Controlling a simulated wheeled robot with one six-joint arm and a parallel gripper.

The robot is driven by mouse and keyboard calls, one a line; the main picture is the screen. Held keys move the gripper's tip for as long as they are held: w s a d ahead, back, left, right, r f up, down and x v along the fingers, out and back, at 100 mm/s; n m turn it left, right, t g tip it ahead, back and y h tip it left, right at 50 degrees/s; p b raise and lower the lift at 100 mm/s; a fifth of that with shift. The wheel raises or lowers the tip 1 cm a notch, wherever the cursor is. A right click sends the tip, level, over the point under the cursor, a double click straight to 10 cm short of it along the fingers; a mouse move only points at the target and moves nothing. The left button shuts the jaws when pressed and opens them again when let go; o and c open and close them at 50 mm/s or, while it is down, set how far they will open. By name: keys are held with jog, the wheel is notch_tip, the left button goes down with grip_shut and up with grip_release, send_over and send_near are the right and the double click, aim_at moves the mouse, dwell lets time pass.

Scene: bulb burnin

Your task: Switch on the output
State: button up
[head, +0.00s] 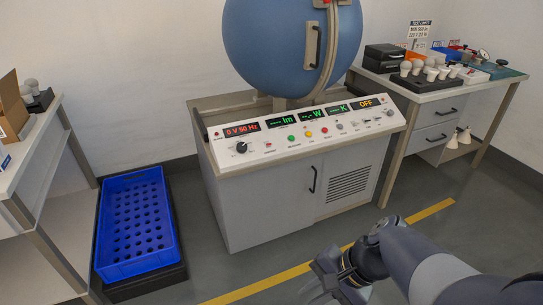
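The white control panel (348,127) slopes on the front top of a grey cabinet at the middle. Its red display (242,130) reads about 0 V 50 Hz, and a yellow display at the right reads OFF (368,104). A black knob (241,147) sits below the red display. Small green (291,138), yellow (308,134) and red (324,130) buttons sit in a row; their labels are too small to read surely. My gripper (326,282) is low at the bottom centre, over the floor and well apart from the panel. Its fingers are not clear.
A large blue sphere (270,50) with a handle stands above the panel. A right bench (455,90) carries several bulbs (430,72). Floor before the cabinet is clear, with a yellow line (270,283).

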jog(key=w+f+m+y+b, duration=0.1)
jog(key=w+a+f+m+y+b, duration=0.1)
jog(key=w+m, duration=0.1)
jog(key=w+a+f+m+t+y+b, duration=0.1)
jog(key=f+b, duration=0.1)
jog(key=shift+w+m+y, duration=0.15)
jog(key=shift+m+y, duration=0.15)
jog(key=shift+y, duration=0.1)
jog(key=shift+c, duration=1.4)
jog(key=w+m+t+y+b, duration=0.1)
jog(key=w, duration=0.1)
jog(key=w+d+f+m+t+y+b, duration=0.1)
jog(key=m+b, duration=0.1)
jog(key=w+m+t+y+b, duration=0.1)
jog(key=w, duration=0.1)
jog(key=shift+w+d+f+m+t+b, duration=0.15)
jog(key=shift+w+f+m+t+b, duration=0.15)
jog(key=shift+w+m+t, duration=0.1)
grip_shut()
jog(key=w+d+f+m+t+h+b, duration=0.1)
jog(key=w+d+f+m+t+b, duration=0.2)
jog(key=w+d+m+t+b, duration=0.3)
jog(key=w+d+m+t, duration=0.3)
jog(key=d+m+t, duration=0.2)
jog(key=d, duration=0.1)
jog(key=shift+w+d+b, duration=0.2)
jog(key=shift+w+b, duration=0.1)
jog(key=shift+b, duration=0.05)
